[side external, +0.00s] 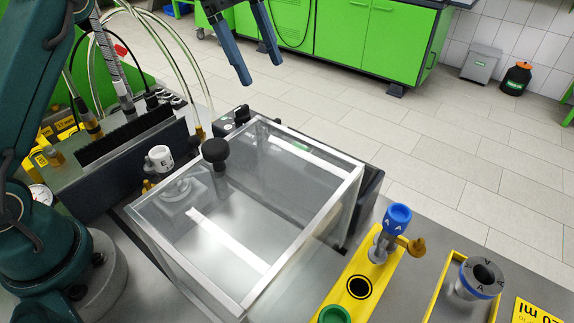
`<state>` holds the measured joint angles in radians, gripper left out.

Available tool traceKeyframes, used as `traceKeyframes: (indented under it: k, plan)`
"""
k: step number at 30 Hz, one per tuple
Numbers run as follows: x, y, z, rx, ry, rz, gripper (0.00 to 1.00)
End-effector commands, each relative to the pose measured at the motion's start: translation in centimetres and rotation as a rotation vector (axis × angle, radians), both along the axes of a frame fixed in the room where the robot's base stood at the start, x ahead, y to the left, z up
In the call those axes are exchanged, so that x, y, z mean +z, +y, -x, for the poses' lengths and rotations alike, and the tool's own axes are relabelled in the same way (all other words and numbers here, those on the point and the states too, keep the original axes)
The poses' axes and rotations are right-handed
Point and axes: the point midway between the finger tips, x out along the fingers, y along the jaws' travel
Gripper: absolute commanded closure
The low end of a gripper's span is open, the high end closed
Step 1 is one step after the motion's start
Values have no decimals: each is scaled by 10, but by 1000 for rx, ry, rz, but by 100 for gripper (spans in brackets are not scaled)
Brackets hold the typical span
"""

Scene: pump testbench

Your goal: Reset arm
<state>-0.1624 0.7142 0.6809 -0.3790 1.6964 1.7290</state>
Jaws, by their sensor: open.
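My gripper (258,64) is at the top middle of the side external view, its two fingers pointing down and spread apart. It is open with nothing between the fingers. It hangs above and behind the clear box on the bench, touching nothing that I can see. The upper part of the gripper is cut off by the top of the picture. Part of my arm fills the left edge.
A clear box (345,180) with a black knob (214,150) stands mid-bench. A white fitting marked E (159,158) is left of it. At right are a blue-capped valve (397,217) on a yellow plate and a grey-topped part (483,277). Hoses arch at upper left.

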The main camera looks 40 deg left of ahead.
Motion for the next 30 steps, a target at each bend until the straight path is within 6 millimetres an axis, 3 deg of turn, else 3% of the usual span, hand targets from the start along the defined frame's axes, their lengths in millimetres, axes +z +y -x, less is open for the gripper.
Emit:
traceKeyframes:
  k: [1,6,14,19,23,30]
  plan:
    - [17,-4,10,5,-26,-12,25]
    - [48,-11,42,112,-60,-42,25]
    - [66,-15,99,395,-85,-57,25]
    - [57,-12,139,626,-95,-43,25]
    - [39,-7,168,823,-98,-15,25]
    - [-14,7,209,1217,-79,74,25]
